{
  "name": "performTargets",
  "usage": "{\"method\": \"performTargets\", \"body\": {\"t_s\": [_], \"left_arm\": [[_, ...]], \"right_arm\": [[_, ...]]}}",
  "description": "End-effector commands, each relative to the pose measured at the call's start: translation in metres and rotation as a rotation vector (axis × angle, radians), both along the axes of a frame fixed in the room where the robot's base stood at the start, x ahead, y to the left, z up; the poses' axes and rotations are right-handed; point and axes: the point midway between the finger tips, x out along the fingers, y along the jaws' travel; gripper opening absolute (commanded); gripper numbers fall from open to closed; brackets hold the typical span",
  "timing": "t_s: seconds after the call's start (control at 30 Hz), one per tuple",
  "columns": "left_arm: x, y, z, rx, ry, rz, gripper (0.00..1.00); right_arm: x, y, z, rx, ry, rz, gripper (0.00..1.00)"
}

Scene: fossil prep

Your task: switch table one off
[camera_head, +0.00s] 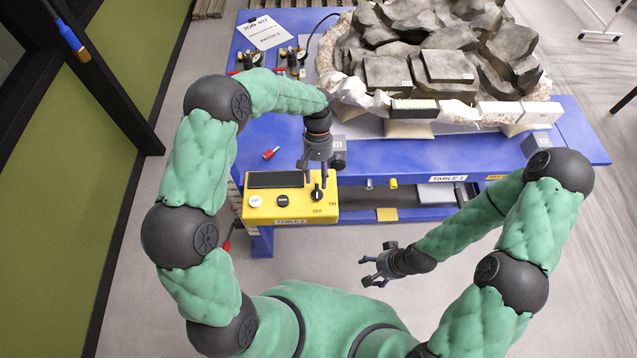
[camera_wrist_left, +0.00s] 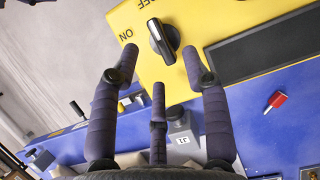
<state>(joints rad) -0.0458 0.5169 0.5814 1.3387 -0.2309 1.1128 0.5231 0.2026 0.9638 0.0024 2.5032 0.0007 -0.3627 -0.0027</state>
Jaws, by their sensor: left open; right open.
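The yellow control box (camera_head: 290,207), labelled TABLE 1, sits at the front left of the blue table. Its black rotary knob (camera_head: 317,192) is at the right end, with OFF and ON printed around it; the knob also shows in the left wrist view (camera_wrist_left: 163,41). Its elongated handle lies roughly towards OFF there, but I cannot tell the exact setting. My left gripper (camera_head: 314,174) is open and empty, pointing down just behind the knob. In the left wrist view its fingers (camera_wrist_left: 159,76) are spread short of the knob. My right gripper (camera_head: 371,267) is open and empty, in front of the table.
A large fossil rock block (camera_head: 440,65) fills the table's back. Gauges (camera_head: 292,58) stand at back left.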

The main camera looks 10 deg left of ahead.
Motion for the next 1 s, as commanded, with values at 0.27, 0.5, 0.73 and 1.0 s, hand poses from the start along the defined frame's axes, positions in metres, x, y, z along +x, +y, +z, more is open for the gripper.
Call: {"method": "performTargets", "body": {"t_s": [0.27,0.5,0.73,1.0], "left_arm": [[0.021,0.005,0.05,0.0,-0.004,0.0,0.46],[0.03,0.008,0.072,0.0,-0.001,-0.001,0.46],[0.03,0.008,0.075,0.001,0.0,-0.001,0.46],[0.03,0.008,0.075,0.001,0.0,-0.001,0.46]], "right_arm": [[0.0,0.0,0.0,0.0,0.0,0.0,0.74],[0.0,0.0,0.0,0.0,0.0,0.0,0.74],[0.0,0.0,0.0,0.0,0.0,0.0,0.74],[0.0,0.0,0.0,0.0,0.0,0.0,0.74]]}}
